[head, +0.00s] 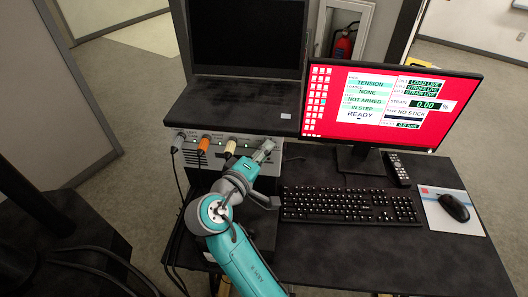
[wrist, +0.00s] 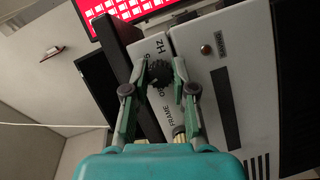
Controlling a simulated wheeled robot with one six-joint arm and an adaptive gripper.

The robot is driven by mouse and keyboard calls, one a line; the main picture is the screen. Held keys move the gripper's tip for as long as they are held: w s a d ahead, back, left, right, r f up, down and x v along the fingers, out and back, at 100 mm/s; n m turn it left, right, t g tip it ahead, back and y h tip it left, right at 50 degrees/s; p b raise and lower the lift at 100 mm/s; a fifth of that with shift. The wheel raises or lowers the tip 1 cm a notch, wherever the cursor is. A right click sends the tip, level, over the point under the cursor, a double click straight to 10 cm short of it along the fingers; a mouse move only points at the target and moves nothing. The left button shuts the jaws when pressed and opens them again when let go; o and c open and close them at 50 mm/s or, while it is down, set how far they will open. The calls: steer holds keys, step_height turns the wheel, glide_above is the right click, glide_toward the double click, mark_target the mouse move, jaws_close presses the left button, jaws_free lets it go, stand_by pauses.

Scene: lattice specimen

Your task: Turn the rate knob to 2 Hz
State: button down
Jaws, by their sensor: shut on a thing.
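The rate knob (wrist: 160,74) is a dark, ridged round knob on the light front panel of a controller box (wrist: 153,48). The letters Hz and partly covered dial marks show beside it. My gripper (wrist: 158,68) has one finger on each side of the knob and is shut on it. I cannot read where the knob points. In the head view my gripper (head: 265,150) is at the right end of the controller front (head: 207,158) and hides the knob.
Cable plugs, one of them orange (head: 204,143), stick out left of my gripper. A dark laptop (head: 247,40) stands on top. A red-screened monitor (head: 388,104) reads READY and NOT ARMED. A keyboard (head: 350,205), remote (head: 397,169) and mouse (head: 455,208) lie on the desk.

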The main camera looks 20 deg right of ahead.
steer(key=m+y, duration=0.1)
steer(key=m, duration=0.2)
steer(key=shift+y, duration=0.3)
steer(key=shift+d+m+y, duration=0.1)
steer(key=shift+m+y, duration=0.7)
steer(key=shift+m, duration=0.5)
steer(key=shift+s, duration=0.1)
steer(key=c, duration=0.9)
jaws_free()
steer(key=shift+c, duration=0.2)
steer(key=shift+r, duration=0.1)
steer(key=v, duration=1.2)
